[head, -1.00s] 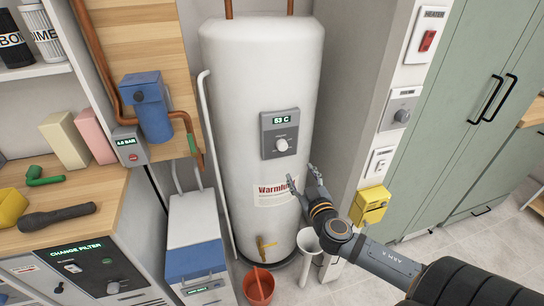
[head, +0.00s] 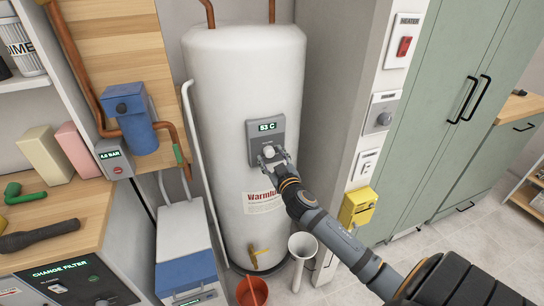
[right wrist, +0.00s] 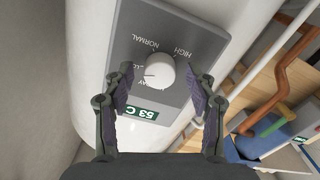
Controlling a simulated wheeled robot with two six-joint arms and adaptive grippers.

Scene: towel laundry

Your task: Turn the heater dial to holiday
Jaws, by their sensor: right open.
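The white heater tank (head: 245,90) stands upright against the wall. Its grey control panel (head: 262,130) has a green display reading 53 C and a round white dial (head: 269,151). In the right wrist view the dial (right wrist: 160,71) appears upside down, with NORMAL and HIGH legible on the panel and the other labels partly hidden. My right gripper (head: 277,160) is open at the panel. In the right wrist view its fingers (right wrist: 160,92) are spread on either side of the dial, with gaps to it. My left gripper is not in view.
A pipe with a blue unit (head: 138,115) is left of the tank. A wall column with a heater switch (head: 404,46) and a yellow box (head: 355,206) is to the right.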

